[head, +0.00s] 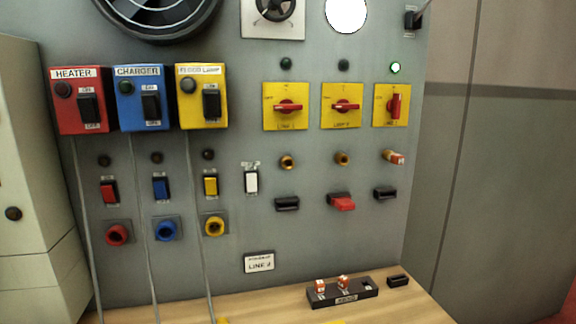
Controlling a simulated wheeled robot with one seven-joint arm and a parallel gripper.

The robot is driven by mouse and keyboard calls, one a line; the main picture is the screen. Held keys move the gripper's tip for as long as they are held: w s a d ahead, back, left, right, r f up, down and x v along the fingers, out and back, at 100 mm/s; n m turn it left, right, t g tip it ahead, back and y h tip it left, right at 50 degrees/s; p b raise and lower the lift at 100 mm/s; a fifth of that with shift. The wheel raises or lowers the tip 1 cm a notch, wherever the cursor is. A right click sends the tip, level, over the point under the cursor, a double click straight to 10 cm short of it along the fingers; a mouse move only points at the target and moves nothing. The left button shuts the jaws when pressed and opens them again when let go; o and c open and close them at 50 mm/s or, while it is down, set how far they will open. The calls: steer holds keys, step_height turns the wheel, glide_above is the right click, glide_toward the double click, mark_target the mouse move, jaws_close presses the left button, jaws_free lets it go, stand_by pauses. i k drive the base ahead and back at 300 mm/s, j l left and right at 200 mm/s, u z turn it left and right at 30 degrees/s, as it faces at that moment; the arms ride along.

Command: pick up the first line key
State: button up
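Two small keys with red-and-white tags stand in a black holder (325,299) on the wooden bench: a left key (320,286) and a right key (343,282). The tag text is too small to read, so I cannot tell which is the first line key. A similar red-and-white key (397,158) sits in the rightmost lock on the grey panel. The other two brass locks, left (287,162) and middle (342,158), show no key. My gripper is not in view.
Three yellow plates with red rotary switches (286,107) are above the locks. Red, blue and yellow boxes (203,96) hang at left with cables running down. A small black block (398,281) lies right of the holder. Bare bench (270,303) is left of it.

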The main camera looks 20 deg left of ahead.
mark_target(319, 284)
steer(key=i+j+u, duration=0.2)
steer(key=i+u, duration=0.2)
steer(key=i+j+u, duration=0.1)
steer(key=i+u, duration=0.65)
steer(key=k, duration=0.1)
